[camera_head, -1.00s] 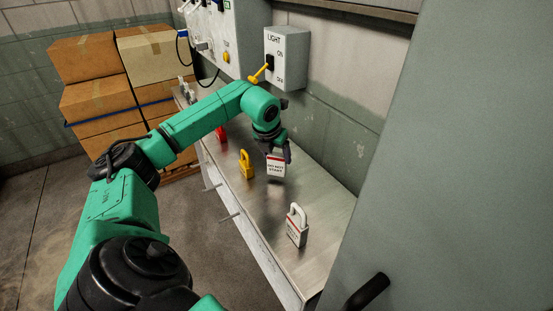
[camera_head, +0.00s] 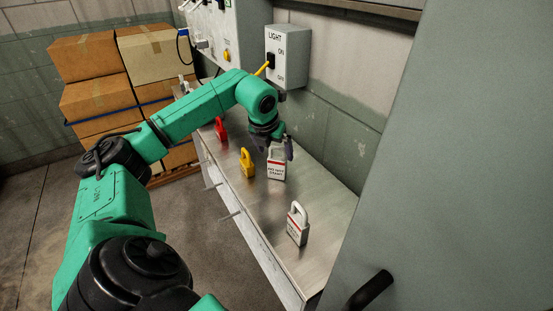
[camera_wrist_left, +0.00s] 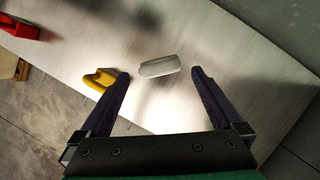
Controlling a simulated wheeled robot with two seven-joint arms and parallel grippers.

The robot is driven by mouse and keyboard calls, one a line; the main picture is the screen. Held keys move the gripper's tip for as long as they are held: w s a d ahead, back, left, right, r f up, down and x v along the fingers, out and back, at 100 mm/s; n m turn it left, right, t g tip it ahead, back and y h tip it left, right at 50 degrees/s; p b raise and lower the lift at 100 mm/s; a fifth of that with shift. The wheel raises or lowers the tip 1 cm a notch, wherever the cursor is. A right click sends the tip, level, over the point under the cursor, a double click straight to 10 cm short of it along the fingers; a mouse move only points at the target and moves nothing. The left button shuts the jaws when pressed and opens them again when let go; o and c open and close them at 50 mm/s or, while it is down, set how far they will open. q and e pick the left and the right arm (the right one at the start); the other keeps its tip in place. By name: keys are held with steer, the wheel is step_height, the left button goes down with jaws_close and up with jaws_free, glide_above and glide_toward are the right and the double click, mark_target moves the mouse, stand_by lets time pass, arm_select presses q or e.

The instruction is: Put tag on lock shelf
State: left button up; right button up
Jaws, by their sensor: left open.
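The white tag (camera_head: 276,168), shaped like a padlock with a printed "DO NOT START" face, stands upright on the metal lock shelf (camera_head: 325,195). My left gripper (camera_head: 280,146) is just above it, open, with a dark finger to the right of its shackle. In the left wrist view the tag (camera_wrist_left: 159,66) shows from above as a pale bar, beyond and between the open fingertips (camera_wrist_left: 159,75), with gaps on both sides. My right gripper is not in view.
A yellow padlock (camera_head: 247,163) and a red padlock (camera_head: 220,129) stand further left on the shelf. Another white padlock tag (camera_head: 297,224) stands nearer the front. A LIGHT switch box (camera_head: 288,57) is on the wall. A grey panel (camera_head: 470,150) fills the right.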

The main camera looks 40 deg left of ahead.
arm_select(q)
steer(key=v, duration=0.7)
steer(key=shift+s+r, duration=0.2)
steer(key=shift+r, duration=0.1)
steer(key=shift+d, duration=0.1)
